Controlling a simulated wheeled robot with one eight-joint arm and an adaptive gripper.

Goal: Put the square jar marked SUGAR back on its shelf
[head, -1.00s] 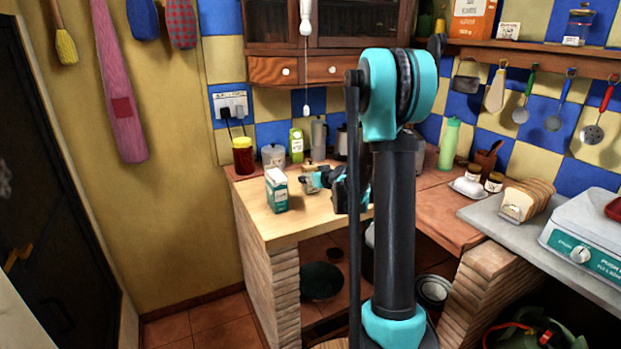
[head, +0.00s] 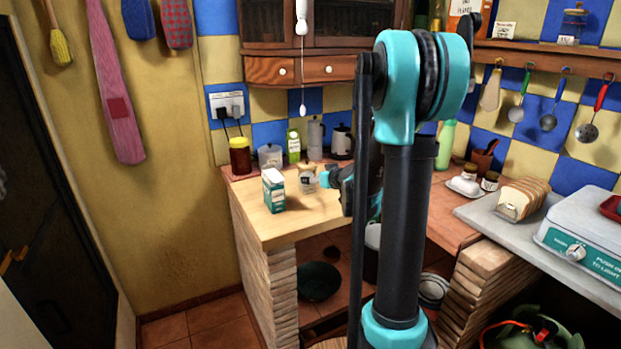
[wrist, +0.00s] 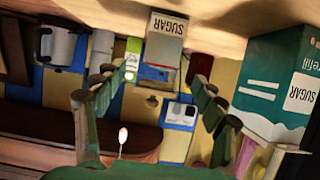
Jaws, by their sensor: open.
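The square jar marked SUGAR (head: 308,181) stands upright on the wooden counter, right of the teal and white carton. In the wrist view, which is upside down, its SUGAR label shows on the jar (wrist: 166,42). My gripper (head: 332,176) is just right of the jar in the head view, partly hidden by my arm. In the wrist view my gripper (wrist: 152,78) is open, with the jar ahead between its spread fingers and apparently not gripped. A wall shelf (head: 540,47) at upper right carries a glass jar and small cards; their writing is too small to read.
The carton (head: 274,190), also marked SUGAR, stands close beside the jar. Utensils hang under the shelf.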

